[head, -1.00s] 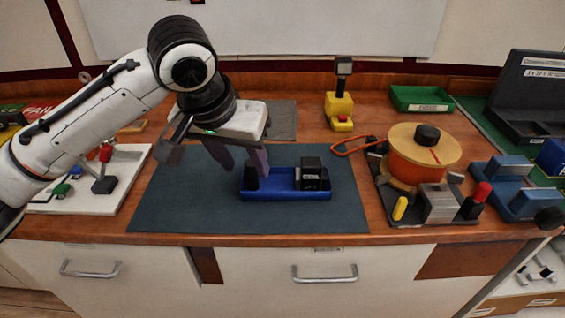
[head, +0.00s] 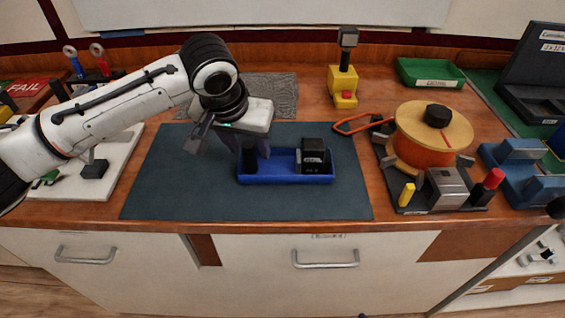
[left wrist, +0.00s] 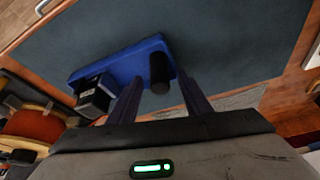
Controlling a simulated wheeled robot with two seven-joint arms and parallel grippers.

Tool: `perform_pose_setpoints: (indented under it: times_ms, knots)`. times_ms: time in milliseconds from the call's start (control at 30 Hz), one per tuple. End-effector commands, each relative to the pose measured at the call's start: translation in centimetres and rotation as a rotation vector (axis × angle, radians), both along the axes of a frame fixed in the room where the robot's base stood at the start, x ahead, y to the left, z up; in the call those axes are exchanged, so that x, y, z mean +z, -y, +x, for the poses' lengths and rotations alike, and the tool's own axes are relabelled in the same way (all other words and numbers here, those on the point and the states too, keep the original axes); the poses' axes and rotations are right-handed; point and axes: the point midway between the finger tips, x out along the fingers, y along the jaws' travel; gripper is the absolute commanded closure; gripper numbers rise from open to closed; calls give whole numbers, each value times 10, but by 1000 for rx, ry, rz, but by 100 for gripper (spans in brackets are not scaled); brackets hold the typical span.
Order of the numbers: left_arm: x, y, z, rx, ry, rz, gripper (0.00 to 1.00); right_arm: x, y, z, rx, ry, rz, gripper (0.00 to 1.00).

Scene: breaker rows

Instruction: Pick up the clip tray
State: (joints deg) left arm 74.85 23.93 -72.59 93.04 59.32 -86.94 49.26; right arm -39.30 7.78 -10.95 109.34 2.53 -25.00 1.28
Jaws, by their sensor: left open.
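The clip tray is a shallow blue tray (head: 285,180) lying on a dark mat, with a black upright post (head: 249,157) at its left end and a black box (head: 313,157) at its right end. The tray also shows in the left wrist view (left wrist: 122,62). My left gripper (head: 248,144) is open and empty at the tray's left end, its fingers partly hidden behind the post. In the left wrist view the post (left wrist: 160,70) appears between the two fingers (left wrist: 160,98). I cannot tell whether they touch it. My right gripper is not in view.
Right of the dark mat (head: 180,190) stand an orange spool (head: 425,155) with wooden flanges and a blue vise-like fixture (head: 520,160). A yellow device (head: 343,85) and a green bin (head: 430,73) stand behind. A white board (head: 110,175) lies left. The mat's front is clear.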

Motion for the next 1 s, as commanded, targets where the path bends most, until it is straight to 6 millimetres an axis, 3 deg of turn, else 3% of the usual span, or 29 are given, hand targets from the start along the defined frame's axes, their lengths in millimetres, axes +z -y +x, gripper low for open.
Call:
perform_pose_setpoints:
  times_ms: [300,567,1000]
  knots:
    - [-6,1,2,-1,0,0,57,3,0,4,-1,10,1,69]
    - [-6,1,2,-1,0,0,100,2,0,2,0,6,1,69]
    - [1,2,3,-1,5,-3,100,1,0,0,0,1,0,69]
